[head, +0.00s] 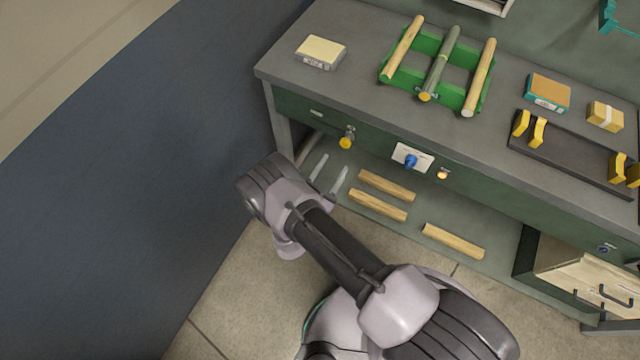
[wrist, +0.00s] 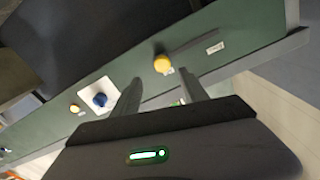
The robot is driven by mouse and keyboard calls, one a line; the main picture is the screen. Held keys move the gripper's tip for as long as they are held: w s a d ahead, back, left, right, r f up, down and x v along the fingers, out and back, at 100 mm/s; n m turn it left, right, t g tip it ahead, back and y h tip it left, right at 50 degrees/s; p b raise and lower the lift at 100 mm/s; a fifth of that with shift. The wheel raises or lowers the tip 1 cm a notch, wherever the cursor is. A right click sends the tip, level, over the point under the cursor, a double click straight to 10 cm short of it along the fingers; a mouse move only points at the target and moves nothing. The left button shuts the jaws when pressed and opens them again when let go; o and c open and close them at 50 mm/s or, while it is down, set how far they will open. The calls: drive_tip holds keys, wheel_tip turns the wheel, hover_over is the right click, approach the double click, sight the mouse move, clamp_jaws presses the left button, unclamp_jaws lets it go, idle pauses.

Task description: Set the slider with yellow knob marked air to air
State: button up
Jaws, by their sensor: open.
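The slider's yellow knob (head: 346,142) sits on the green front panel below the bench top. It also shows in the wrist view (wrist: 162,63), at the left end of a dark slot (wrist: 192,43). The label also shows in the head view (head: 316,112), left of the knob. My gripper (head: 329,174) is open and empty, in front of and below the panel. In the wrist view its fingers (wrist: 160,78) point toward the panel near the knob, apart from it.
A blue knob on a white plate (head: 425,158) and a lit amber button (head: 442,174) are right of the slider. The bench top (head: 365,80) overhangs the panel and holds a green rack (head: 428,43) with wooden rods. Several wood pieces (head: 386,186) lie on the lower shelf.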

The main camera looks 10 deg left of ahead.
drive_tip(key=p+v, duration=0.1)
drive_tip(key=v, duration=0.9)
